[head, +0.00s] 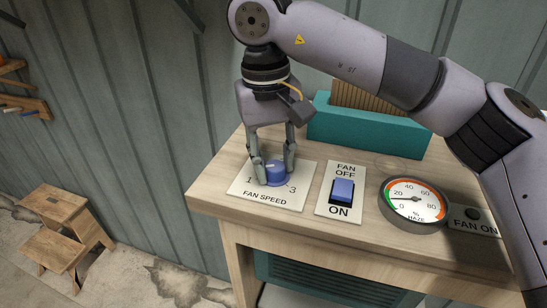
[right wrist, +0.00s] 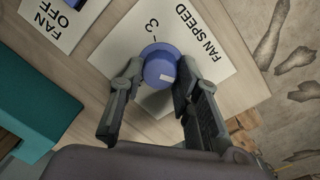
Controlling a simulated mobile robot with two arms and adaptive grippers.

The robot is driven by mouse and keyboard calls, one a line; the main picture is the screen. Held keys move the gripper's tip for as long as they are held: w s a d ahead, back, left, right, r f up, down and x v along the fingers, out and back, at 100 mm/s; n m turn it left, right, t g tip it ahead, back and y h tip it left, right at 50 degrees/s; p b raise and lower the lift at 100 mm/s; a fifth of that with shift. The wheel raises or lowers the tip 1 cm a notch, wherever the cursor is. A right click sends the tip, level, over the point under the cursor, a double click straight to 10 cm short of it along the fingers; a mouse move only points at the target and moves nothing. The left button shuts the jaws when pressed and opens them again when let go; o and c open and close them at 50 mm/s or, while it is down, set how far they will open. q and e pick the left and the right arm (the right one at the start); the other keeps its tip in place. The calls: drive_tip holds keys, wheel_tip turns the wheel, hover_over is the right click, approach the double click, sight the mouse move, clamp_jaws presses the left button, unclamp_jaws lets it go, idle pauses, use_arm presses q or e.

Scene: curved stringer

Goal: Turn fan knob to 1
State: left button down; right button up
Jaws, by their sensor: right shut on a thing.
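The blue fan knob (head: 275,171) stands on a white panel (head: 305,172) marked FAN SPEED, with a 1 at its left and a 3 at its right. It also shows in the right wrist view (right wrist: 158,64), with a short pale mark on its top face. I cannot tell for sure which number that mark points to. My right gripper (head: 273,177) reaches down from above and is shut on the knob, one finger on each side. In the right wrist view the 3 is visible and the 1 is hidden. My left gripper is not in view.
Right of the panel are a blue FAN OFF/ON switch (head: 343,190) and a round haze gauge (head: 415,201), its needle low. A teal box (head: 370,136) stands behind on the wooden table (head: 215,190). A wooden step stool (head: 65,240) stands on the floor at left.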

sight(268, 165)
drive_tip(key=o, duration=1.2)
drive_tip(key=shift+r, duration=0.1)
drive_tip(key=r, duration=0.8)
drive_tip(key=a+r, duration=0.1)
drive_tip(key=r, duration=0.2)
drive_tip(key=shift+s+r, duration=0.1)
drive_tip(key=shift+r, duration=0.3)
